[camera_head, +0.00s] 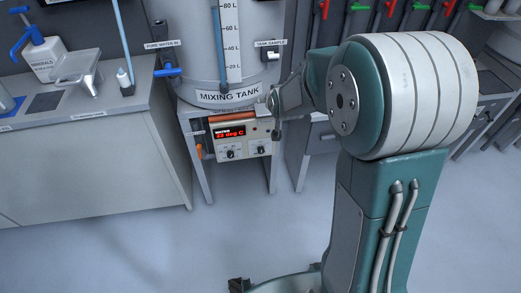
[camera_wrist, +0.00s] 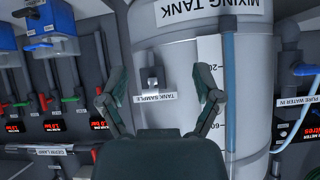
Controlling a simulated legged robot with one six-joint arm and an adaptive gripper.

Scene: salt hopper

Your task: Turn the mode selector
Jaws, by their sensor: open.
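A cream control box (camera_head: 240,134) with a red lit display hangs under the mixing tank (camera_head: 207,85). Two dark knobs, a left knob (camera_head: 231,154) and a right knob (camera_head: 261,150), sit on its lower face. Their labels are too small to read, so I cannot tell which is the mode selector. My gripper (camera_head: 275,114) is in front of the box's upper right corner. In the wrist view my gripper (camera_wrist: 162,88) is open and empty, its two fingers wide apart. The tank sample tap (camera_wrist: 152,82) shows between them; the box does not show there.
A grey counter (camera_head: 90,118) at the left holds a minerals bottle (camera_head: 42,56) and a scale. An orange-handled valve (camera_head: 199,152) is just left of the control box. Tank stand legs flank the box.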

